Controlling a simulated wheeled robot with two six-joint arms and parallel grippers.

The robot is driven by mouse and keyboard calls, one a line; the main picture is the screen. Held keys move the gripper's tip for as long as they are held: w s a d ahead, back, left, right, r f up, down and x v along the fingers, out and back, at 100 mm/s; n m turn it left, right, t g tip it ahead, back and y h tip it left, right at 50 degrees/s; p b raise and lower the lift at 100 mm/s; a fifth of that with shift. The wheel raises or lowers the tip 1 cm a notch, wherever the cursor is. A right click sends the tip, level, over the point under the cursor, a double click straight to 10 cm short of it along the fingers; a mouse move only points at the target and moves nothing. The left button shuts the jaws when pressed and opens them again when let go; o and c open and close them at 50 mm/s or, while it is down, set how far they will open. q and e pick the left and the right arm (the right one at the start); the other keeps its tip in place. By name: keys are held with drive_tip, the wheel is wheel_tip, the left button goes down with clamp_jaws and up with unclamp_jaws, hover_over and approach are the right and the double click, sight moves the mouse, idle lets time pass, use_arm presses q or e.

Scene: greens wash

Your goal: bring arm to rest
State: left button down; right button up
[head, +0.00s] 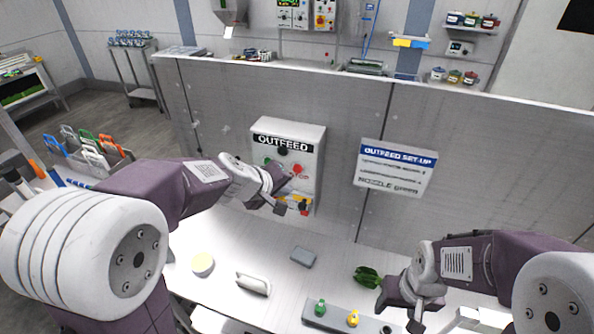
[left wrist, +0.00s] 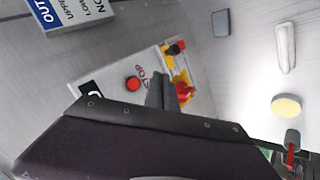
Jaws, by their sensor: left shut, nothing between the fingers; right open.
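My left gripper (head: 292,209) is shut and empty. It is in front of the lower part of the white OUTFEED control box (head: 317,140) and hides part of it. In the left wrist view, the dark shut fingers (left wrist: 160,92) overlap the box face between its red STOP button (left wrist: 133,84) and a red knob on a yellow plate (left wrist: 183,88). I cannot tell whether they touch the box. My right gripper (head: 412,312) is open, low over the right side of the worktop, near a green leafy bunch (head: 367,277).
On the white worktop lie a pale yellow disc (head: 203,264), a white handled tool (head: 253,285) and a grey block (head: 303,257). A grey strip (head: 336,317) holds a green and a yellow nozzle. An OUTFEED SET-UP sign (head: 396,170) hangs on the grey back panel.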

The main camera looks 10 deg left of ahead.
idle(0.3)
use_arm(q)
drive_tip(key=s+a+f+m+g+y+b, duration=0.1)
drive_tip(key=s+a+f+m+g+b, duration=0.2)
drive_tip(key=s+f, duration=0.7)
drive_tip(key=s+a+f+m+g+y+b, duration=0.2)
drive_tip(key=s+a+f+m+g+b, duration=0.1)
drive_tip(key=s+f, duration=0.7)
drive_tip(key=shift+s+a+f+m+g+b, duration=0.3)
drive_tip(key=shift+a+f+m+g+b, duration=0.15)
drive_tip(key=shift+f+m, duration=0.3)
drive_tip(key=shift+r, duration=0.1)
